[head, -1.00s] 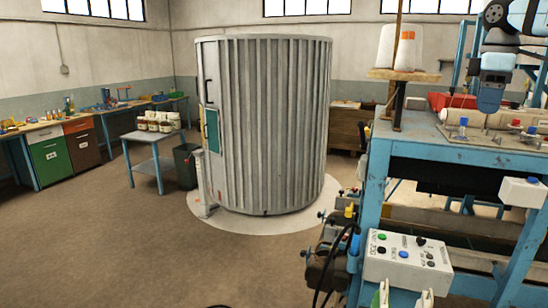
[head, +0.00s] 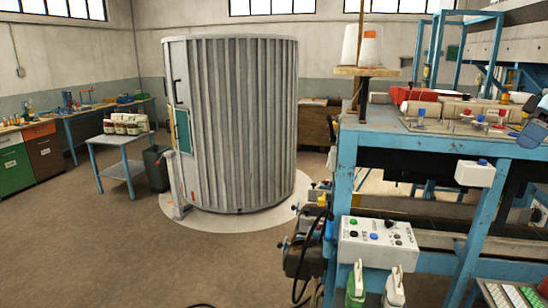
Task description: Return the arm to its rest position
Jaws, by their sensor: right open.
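My right gripper and arm (head: 534,124) show only in part at the right edge of the head view, blue and dark grey. They are beside the far right part of the blue-framed workbench (head: 440,147), near the fittings on its top. The frame edge cuts off most of the gripper, and I see nothing held in it. My left gripper is not in view.
The bench carries a pale roll (head: 455,109), a red box (head: 408,95) and a control box (head: 381,244) on its front. A ribbed grey cylindrical booth (head: 240,125) stands left of it. Open floor (head: 110,250) lies at front left.

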